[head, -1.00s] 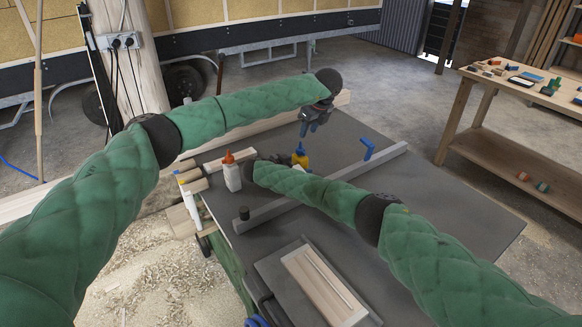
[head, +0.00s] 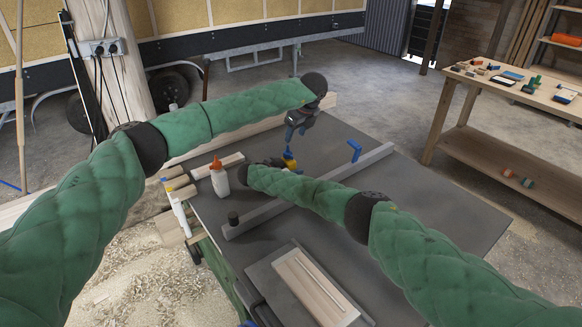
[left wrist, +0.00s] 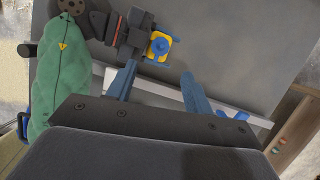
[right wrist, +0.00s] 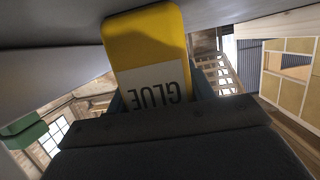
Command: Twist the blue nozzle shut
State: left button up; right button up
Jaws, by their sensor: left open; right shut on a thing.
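The yellow glue bottle (head: 291,164) stands upright over the grey table. Its blue nozzle points up at my left gripper. In the right wrist view the bottle (right wrist: 145,38) fills the jaws, its white GLUE label upside down. My right gripper (right wrist: 157,92) is shut on the bottle's body. My left gripper (head: 289,146) points down just above the nozzle, jaws open. In the left wrist view, the blue nozzle (left wrist: 159,46) shows from above, just beyond the open fingers (left wrist: 159,72) and not between them in the picture. Whether the fingertips touch it cannot be told.
A white bottle with an orange tip (head: 219,178) stands left of the glue. A grey fence bar (head: 330,181) with a blue handle (head: 354,150) crosses the table. A wooden board (head: 312,284) lies in front. A workbench (head: 510,92) stands at right.

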pick_arm(q)
send_over(287, 152)
jog(key=s+a, duration=0.2)
notch_tip(287, 152, down, 2)
jog(key=s+a+m+h, duration=0.2)
jog(key=a, duration=0.2)
jog(key=d+r+m+t+h, duration=0.15)
jog(key=d+r+m, duration=0.3)
jog(key=m, duration=0.55)
jog(key=shift+h, duration=0.35)
jog(key=x, duration=1.2)
jog(key=shift+s+f, duration=0.2)
jog(key=shift+s, duration=0.2)
jog(key=shift+c, duration=0.2)
jog(key=c, duration=0.9)
